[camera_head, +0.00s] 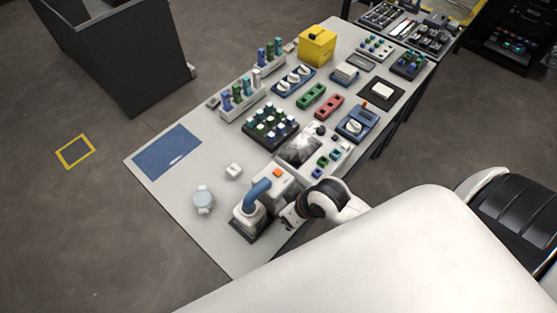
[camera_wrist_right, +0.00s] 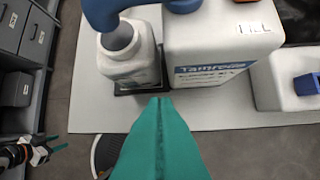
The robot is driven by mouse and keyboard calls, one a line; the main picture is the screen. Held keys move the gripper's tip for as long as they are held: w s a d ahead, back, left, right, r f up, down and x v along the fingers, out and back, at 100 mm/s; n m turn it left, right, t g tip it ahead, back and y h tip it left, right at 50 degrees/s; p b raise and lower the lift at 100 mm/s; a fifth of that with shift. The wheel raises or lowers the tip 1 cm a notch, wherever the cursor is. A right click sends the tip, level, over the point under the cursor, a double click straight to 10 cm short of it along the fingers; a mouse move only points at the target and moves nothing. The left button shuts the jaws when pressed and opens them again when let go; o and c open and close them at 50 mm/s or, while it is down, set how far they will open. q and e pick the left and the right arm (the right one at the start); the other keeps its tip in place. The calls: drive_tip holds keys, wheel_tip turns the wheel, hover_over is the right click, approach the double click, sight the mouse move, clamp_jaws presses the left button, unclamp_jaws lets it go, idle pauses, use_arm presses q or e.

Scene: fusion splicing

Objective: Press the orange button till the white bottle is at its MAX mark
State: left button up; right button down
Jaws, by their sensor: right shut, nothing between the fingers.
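The orange button (camera_head: 277,173) sits on top of the white dispenser (camera_head: 284,181); its edge also shows at the top of the wrist view (camera_wrist_right: 246,1), near the word FILL. The white bottle (camera_head: 246,217) stands under the blue spout (camera_head: 257,189), on a dark base, and shows in the wrist view (camera_wrist_right: 131,68). Its MAX mark and fill level cannot be read. My right gripper (camera_head: 284,219) is beside the dispenser and bottle on the near side, its teal fingers (camera_wrist_right: 160,100) shut and empty. My left gripper (camera_wrist_right: 56,142) shows small in the wrist view, fingers apart.
A blue mat (camera_head: 167,152) lies at the table's left end. Racks, a yellow box (camera_head: 317,46) and devices fill the table farther back. The table's front edge is close.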

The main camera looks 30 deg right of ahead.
drive_tip(key=w+r+y, duration=0.1)
drive_tip(key=w+r, duration=0.1)
drive_tip(key=w+r+y, duration=0.1)
drive_tip(key=w+r, duration=0.1)
drive_tip(key=w+d+r+y, duration=0.1)
drive_tip(key=w+r, duration=0.1)
drive_tip(key=r, duration=0.1)
drive_tip(key=shift+w+d+n, duration=0.1)
drive_tip(key=shift+w+n, duration=0.15)
drive_tip(key=shift+n, duration=0.05)
use_arm(q)
drive_tip(key=shift+s+r+p, duration=0.3)
drive_tip(key=shift+s+r, duration=0.1)
drive_tip(key=shift+r, duration=0.15)
use_arm(e)
drive_tip(key=w+d+r+m+y, duration=0.1)
drive_tip(key=w+d+r+y, duration=0.1)
drive_tip(key=r, duration=0.4)
drive_tip(key=shift+w+d+r+m+t, duration=0.15)
drive_tip(key=shift+w+d+m+t, duration=0.15)
drive_tip(key=shift+w+d, duration=0.55)
drive_tip(key=shift+w+a, duration=0.2)
drive_tip(key=b, duration=0.8)
hover_over(283, 172)
wheel_tip(283, 172, down, 7)
drive_tip(key=shift+r, duration=0.1)
drive_tip(key=shift+f, duration=1.05)
use_arm(q)
wheel_tip(283, 172, down, 8)
drive_tip(key=shift+f, duration=0.2)
